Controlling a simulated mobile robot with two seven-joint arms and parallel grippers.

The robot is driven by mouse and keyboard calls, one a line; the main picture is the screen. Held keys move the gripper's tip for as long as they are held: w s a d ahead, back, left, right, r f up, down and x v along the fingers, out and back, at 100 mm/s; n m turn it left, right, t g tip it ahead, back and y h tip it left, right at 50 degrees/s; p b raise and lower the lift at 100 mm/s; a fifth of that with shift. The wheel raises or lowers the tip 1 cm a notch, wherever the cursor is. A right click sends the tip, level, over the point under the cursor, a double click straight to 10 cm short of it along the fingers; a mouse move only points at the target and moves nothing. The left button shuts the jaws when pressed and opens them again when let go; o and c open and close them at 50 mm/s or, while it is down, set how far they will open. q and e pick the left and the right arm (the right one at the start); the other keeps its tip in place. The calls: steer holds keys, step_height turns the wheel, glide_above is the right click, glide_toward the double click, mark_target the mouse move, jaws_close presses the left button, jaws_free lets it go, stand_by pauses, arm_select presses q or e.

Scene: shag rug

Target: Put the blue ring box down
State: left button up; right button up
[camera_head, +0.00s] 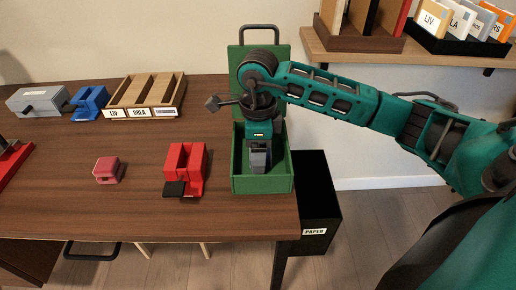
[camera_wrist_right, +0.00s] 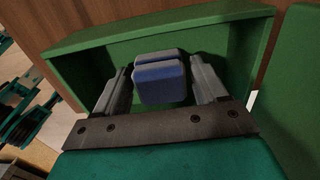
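The blue ring box (camera_wrist_right: 160,80) shows in the right wrist view, low inside the green open box, between the fingers of my right gripper (camera_wrist_right: 162,80). Narrow gaps show between it and both fingers, so the gripper looks open around it. In the head view my right gripper (camera_head: 259,160) points down into the green box (camera_head: 262,185) at the table's front right, and the ring box is hidden there. I cannot tell whether the ring box touches the floor of the green box. My left gripper is in neither view.
The green box's lid (camera_head: 238,58) stands up behind my arm. A red holder (camera_head: 187,165) and a small pink-red box (camera_head: 108,170) stand to its left. A wooden tray (camera_head: 147,93), blue holder (camera_head: 90,100) and grey box (camera_head: 37,100) are farther back. A black paper bin (camera_head: 318,205) stands right.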

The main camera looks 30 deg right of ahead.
steer(key=shift+o, duration=1)
steer(key=shift+r, duration=0.15)
step_height(320, 180, up, 12)
steer(key=p, duration=0.2)
